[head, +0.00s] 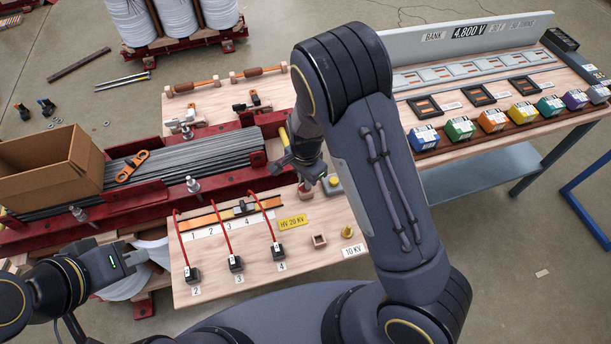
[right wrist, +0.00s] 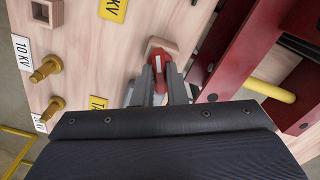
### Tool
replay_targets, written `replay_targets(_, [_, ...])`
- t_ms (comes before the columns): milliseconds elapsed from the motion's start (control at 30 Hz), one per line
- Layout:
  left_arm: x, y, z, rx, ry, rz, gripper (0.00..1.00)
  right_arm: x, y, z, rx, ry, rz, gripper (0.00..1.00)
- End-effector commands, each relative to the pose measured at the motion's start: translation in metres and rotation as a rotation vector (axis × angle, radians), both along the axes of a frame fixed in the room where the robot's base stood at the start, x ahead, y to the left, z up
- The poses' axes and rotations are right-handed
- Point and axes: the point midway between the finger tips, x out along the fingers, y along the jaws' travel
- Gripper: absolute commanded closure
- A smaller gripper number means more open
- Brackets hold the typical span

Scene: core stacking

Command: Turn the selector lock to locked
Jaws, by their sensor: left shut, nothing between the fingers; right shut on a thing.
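My right gripper (head: 306,184) points down at the board, shut on a small red handle. In the right wrist view the red handle (right wrist: 158,68), with a pale stripe, stands between the fingertips (right wrist: 158,88) over a square wooden base (right wrist: 155,46). It looks like the selector lock, but no label on it is readable. The fingers and arm hide part of it. A selector strip (head: 228,214) marked 1 to 4 lies left of it, with a dark slider (head: 241,208). My left gripper (head: 130,260) is shut and empty, left of the board.
Red leads with black plugs (head: 236,264) lie on the board's front left. A yellow HV 20 KV label (head: 292,222), an empty wooden socket (head: 320,240) and a brass peg (head: 347,232) are nearby. A red rack of grey strips (head: 190,160) stands behind.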

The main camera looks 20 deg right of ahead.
Motion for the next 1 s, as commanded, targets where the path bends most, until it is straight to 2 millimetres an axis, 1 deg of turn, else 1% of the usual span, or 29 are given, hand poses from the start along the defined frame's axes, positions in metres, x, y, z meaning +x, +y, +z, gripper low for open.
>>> replay_targets(33, [0.0,0.0,0.004,0.0,0.0,0.0,1.0,0.0,0.0,0.002,-0.001,0.0,-0.043,1.0])
replay_targets(200, [0.0,0.0,0.01,0.0,0.0,0.0,1.0,0.0,0.0,0.002,-0.001,0.0,-0.185,1.0])
replay_targets(500, [0.0,0.0,0.018,0.0,0.0,0.0,1.0,0.0,0.0,0.002,-0.001,-0.001,-0.367,1.0])
replay_targets(700, [0.0,0.0,0.02,0.0,0.0,0.0,1.0,0.001,0.0,0.001,0.001,-0.002,-0.427,1.0])
replay_targets(1000, [0.0,0.0,0.021,0.0,0.0,0.0,1.0,0.001,0.0,0.001,0.001,-0.002,-0.451,1.0])
